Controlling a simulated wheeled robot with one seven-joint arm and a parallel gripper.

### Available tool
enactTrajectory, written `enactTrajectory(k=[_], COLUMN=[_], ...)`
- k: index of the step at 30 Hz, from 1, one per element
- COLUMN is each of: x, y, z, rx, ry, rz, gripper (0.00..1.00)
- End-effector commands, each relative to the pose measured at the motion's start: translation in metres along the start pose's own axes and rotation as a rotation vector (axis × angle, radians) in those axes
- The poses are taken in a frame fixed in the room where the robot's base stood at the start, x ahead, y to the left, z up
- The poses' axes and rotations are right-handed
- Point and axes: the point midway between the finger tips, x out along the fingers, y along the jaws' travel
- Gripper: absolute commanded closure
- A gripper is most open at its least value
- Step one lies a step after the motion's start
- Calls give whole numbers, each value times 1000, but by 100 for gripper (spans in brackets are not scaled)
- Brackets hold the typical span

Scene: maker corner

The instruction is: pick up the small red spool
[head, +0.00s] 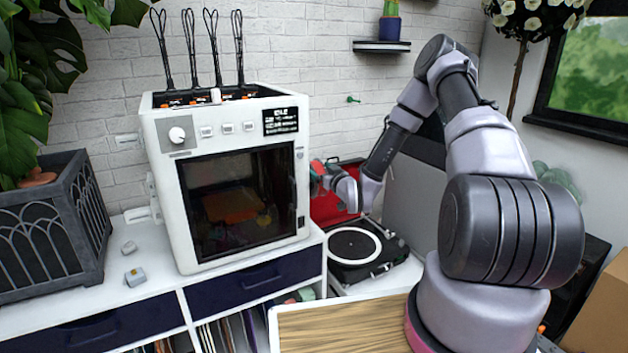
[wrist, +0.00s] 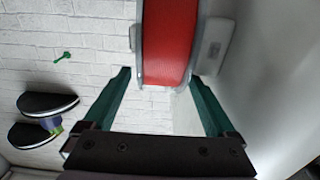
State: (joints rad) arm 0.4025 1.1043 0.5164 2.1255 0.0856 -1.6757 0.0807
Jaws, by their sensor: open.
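The small red spool (wrist: 166,42) shows at the top of the wrist view as a red band between two grey flanges. In the head view its red edge (head: 317,168) shows by the right side of the white printer (head: 227,180). My gripper (wrist: 160,76) is open and empty, its two green fingers spread, with the spool just ahead and between the tips. In the head view my gripper (head: 327,180) is small and close to the spool; I cannot tell if they touch. The far part of the spool is out of frame.
A turntable (head: 375,263) with a red case is below my gripper. A wall shelf (head: 381,47) holds a potted cactus (head: 390,22), and a green hook (head: 353,99) is on the brick wall. A planter (head: 55,225) stands left of the printer. White cabinets are below.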

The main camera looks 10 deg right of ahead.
Motion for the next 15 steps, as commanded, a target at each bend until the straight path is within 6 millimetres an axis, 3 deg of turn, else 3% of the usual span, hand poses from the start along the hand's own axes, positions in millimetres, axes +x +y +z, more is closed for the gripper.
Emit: enactTrajectory(k=[9,15], x=[45,50], y=[-1,0], z=[-1,0], rx=[-1,1], ry=[2,0], rz=[-1,-1], gripper=[9,9])
